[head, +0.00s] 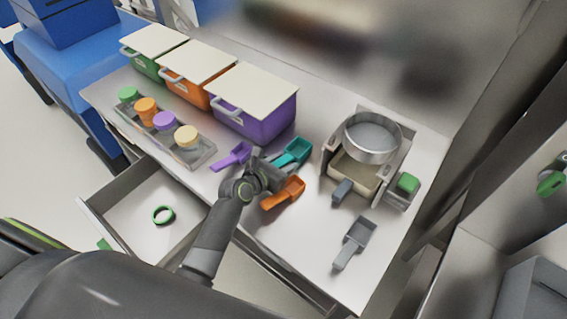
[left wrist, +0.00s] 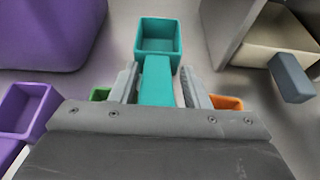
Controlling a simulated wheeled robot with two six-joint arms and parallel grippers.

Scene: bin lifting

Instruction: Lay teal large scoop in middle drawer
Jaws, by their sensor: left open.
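The teal large scoop (head: 294,151) lies on the counter in front of the purple bin, between a purple scoop (head: 232,157) and an orange scoop (head: 284,193). My left gripper (head: 274,172) reaches over it from the front. In the left wrist view the teal scoop's handle (left wrist: 157,82) runs between the two open fingers (left wrist: 160,88), with its cup just beyond them. An open drawer (head: 130,205) shows at the lower left with a green ring (head: 163,215) in it; I cannot tell whether it is the middle one. My right gripper does not show.
Lidded green, orange and purple bins (head: 262,117) stand along the back left. A tray of coloured jars (head: 188,153) is at the left. A sieve (head: 372,137) on a stand and a grey scoop (head: 356,240) are at the right.

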